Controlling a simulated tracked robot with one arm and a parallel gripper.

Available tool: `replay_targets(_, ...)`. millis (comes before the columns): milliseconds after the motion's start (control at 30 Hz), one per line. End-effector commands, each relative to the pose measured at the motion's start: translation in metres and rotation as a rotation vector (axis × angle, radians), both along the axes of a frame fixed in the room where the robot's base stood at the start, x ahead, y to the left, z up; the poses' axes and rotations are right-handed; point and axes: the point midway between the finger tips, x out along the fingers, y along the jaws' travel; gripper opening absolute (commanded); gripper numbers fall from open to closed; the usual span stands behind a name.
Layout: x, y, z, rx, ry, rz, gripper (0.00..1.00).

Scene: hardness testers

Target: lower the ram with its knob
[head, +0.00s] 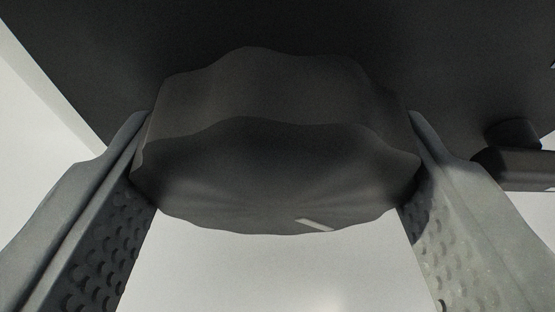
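The knob (275,175) is a dark, scalloped disc that fills the middle of the head view. It is mounted against a dark body (300,25) behind it. My gripper (275,125) has one finger at the knob's left edge and the other at its right edge. Both fingertips meet the knob's outline with no clear gap, so the gripper looks shut on the knob. The dimpled inner pads show below the knob on both sides. The ram is not identifiable in this view.
A dark cylindrical part (515,165) juts out at the right, close behind my right finger. Pale plain background shows below the knob and at the left edge.

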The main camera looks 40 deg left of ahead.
Motion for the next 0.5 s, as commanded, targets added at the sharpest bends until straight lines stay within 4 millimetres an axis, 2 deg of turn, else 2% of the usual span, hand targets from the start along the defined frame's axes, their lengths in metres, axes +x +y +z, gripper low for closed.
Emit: replay_targets(500, -0.0015, -0.0009, -0.0058, -0.232, -0.317, -0.006, 0.37)
